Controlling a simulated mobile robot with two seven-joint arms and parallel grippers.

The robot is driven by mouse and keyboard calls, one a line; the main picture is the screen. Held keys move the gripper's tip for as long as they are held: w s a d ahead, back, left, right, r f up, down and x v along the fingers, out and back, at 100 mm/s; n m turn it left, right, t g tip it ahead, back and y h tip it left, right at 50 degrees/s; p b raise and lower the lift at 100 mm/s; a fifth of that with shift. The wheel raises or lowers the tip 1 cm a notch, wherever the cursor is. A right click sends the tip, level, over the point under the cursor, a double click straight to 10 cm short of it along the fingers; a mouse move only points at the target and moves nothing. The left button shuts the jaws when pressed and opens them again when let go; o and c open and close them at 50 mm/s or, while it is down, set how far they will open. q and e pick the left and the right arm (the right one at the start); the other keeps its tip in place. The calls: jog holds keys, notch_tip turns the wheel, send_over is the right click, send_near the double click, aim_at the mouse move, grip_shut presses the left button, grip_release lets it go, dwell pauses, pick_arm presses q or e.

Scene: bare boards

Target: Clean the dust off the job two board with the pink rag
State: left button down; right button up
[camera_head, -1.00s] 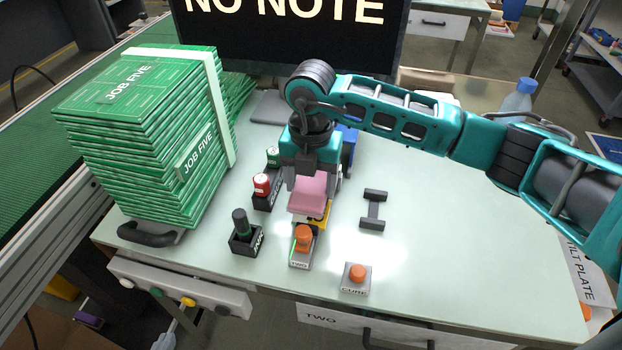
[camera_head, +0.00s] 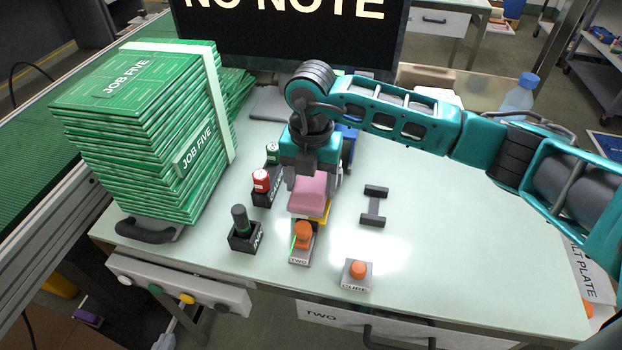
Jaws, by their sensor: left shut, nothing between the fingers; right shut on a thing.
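The pink rag (camera_head: 309,192) hangs below my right gripper (camera_head: 308,172), near the middle of the bench. The gripper is shut on it; the fingertips are mostly hidden by the gripper body and the rag. A yellow thing shows just under the rag, and I cannot tell whether they touch. No board marked job two shows; the readable boards in the tall green stack (camera_head: 130,130) are marked JOB FIVE. My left gripper is not in view.
A dark-handled tool (camera_head: 242,228) and a red-capped one (camera_head: 262,182) stand left.

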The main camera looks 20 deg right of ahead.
dwell(0.4)
jog(key=shift+w+d+b, duration=0.3)
jog(key=shift+w+d, duration=0.05)
jog(key=shift+w, duration=0.2)
jog(key=shift+w+d+b, duration=0.25)
jog(key=shift+w+d, duration=0.05)
jog(key=shift+w, duration=0.25)
jog(key=shift+s, duration=0.1)
jog(key=shift+s+a+p, duration=0.55)
jog(key=shift+s+a, duration=0.15)
jog(key=shift+s, duration=0.35)
jog(key=shift+w+d, duration=0.1)
jog(key=shift+w+d+b, duration=0.3)
jog(key=shift+w+d, duration=0.05)
jog(key=shift+w, duration=0.2)
jog(key=shift+w+d+b, duration=0.25)
jog(key=shift+w+d, duration=0.05)
jog(key=shift+w, duration=0.2)
jog(key=shift+s+a, duration=0.15)
jog(key=shift+s+a+p, duration=0.3)
jog(key=shift+s, duration=0.2)
jog(key=shift+s+a+p, duration=0.25)
jog(key=shift+s+a, duration=0.05)
jog(key=shift+s, duration=0.2)
